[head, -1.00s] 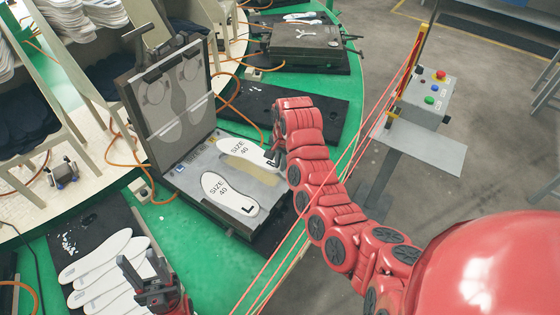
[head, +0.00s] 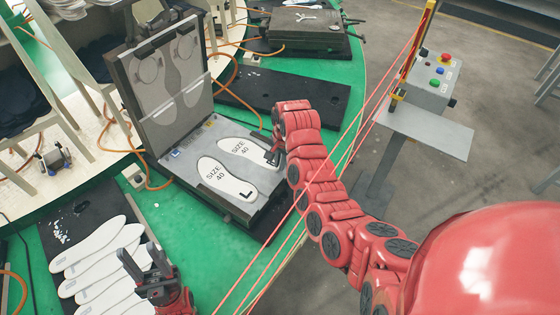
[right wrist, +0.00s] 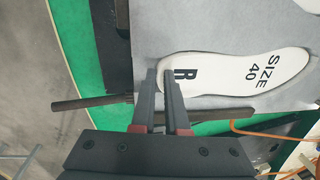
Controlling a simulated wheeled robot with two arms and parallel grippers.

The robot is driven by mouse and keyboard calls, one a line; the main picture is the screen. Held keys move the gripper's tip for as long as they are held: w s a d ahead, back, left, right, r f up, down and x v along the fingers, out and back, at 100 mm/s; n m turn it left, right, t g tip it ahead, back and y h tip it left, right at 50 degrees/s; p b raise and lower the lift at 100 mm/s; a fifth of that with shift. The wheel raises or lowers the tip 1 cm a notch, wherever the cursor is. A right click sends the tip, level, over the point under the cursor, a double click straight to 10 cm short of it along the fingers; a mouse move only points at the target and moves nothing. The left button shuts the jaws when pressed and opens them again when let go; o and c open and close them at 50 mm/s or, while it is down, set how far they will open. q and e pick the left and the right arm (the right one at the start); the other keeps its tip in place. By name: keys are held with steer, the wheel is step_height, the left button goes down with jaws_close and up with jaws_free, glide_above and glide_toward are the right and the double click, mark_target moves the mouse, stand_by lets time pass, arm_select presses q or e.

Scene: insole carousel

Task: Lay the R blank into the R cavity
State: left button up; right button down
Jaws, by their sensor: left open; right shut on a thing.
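The white R blank (head: 246,151), marked SIZE 40, lies over the R cavity in the open mould's lower plate (head: 208,149). It covers the cavity, which no longer shows; I cannot tell if it sits flush. My right gripper (head: 275,157) is shut on the R blank's heel end, by the printed R. The right wrist view shows the blank (right wrist: 235,73) with my fingertips (right wrist: 169,75) at that end. The L blank (head: 226,179) lies beside it in the plate. My left gripper (head: 140,268) is open at the loose blanks, lower left.
The mould's lid (head: 166,75) stands open behind the plate. Several white blanks (head: 92,252) lie on a black mat at lower left. Orange hoses run around the mould. A control box (head: 432,82) stands on a post at the right. Another closed mould (head: 305,30) is at the back.

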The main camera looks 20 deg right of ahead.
steer(key=shift+f, duration=0.15)
steer(key=c, duration=0.8)
jaws_free()
steer(key=shift+c, duration=0.2)
step_height(320, 180, up, 2)
steer(key=shift+d+r+b, duration=0.15)
steer(key=shift+r+b, duration=0.1)
steer(key=shift+b, duration=0.3)
step_height(320, 180, up, 15)
steer(key=s+p, duration=0.1)
steer(key=p, duration=0.4)
steer(key=shift+s+d, duration=0.25)
steer(key=shift+d, duration=0.2)
steer(key=shift+f, duration=0.1)
